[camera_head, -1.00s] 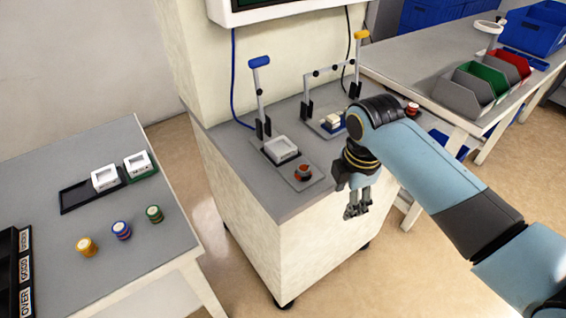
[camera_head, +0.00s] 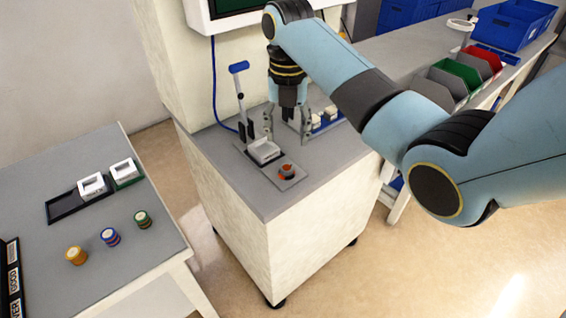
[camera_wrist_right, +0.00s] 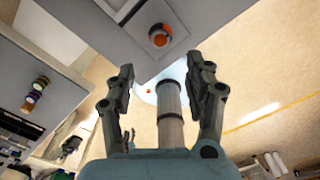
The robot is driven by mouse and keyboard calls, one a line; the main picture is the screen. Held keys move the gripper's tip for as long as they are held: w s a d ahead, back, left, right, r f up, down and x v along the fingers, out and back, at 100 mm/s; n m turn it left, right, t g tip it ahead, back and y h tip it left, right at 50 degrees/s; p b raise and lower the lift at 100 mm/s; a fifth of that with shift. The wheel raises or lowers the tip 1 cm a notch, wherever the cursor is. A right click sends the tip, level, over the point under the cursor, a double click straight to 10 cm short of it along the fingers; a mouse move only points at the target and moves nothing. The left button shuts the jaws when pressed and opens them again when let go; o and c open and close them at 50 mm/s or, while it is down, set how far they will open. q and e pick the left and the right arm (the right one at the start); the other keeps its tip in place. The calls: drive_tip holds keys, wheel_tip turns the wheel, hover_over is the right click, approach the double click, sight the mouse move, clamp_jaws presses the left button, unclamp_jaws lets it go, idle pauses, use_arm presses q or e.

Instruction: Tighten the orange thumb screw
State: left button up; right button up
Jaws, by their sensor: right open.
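The orange thumb screw (camera_head: 286,170) sits on a grey plate (camera_head: 292,181) at the front of the machine's top, beside a white square fixture (camera_head: 264,150). It also shows in the right wrist view (camera_wrist_right: 159,36), top centre, beyond my fingertips. My right gripper (camera_head: 286,137) points down above the machine top, behind and above the screw in the head view. Its two fingers (camera_wrist_right: 158,80) are spread apart with nothing between them, and they do not touch the screw. My left gripper is not in view.
A blue-handled lever clamp (camera_head: 239,85) stands just left of my right gripper. A second fixture (camera_head: 325,118) is partly hidden behind it. A side table (camera_head: 95,235) at left holds coloured disc stacks and white blocks. Coloured bins (camera_head: 460,75) stand on the right bench.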

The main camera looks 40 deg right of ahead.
sight(287, 168)
wheel_tip(287, 168, down, 10)
drive_tip(key=shift+r+b, duration=0.15)
drive_tip(key=shift+b, duration=0.35)
drive_tip(key=shift+c, duration=0.4)
clamp_jaws()
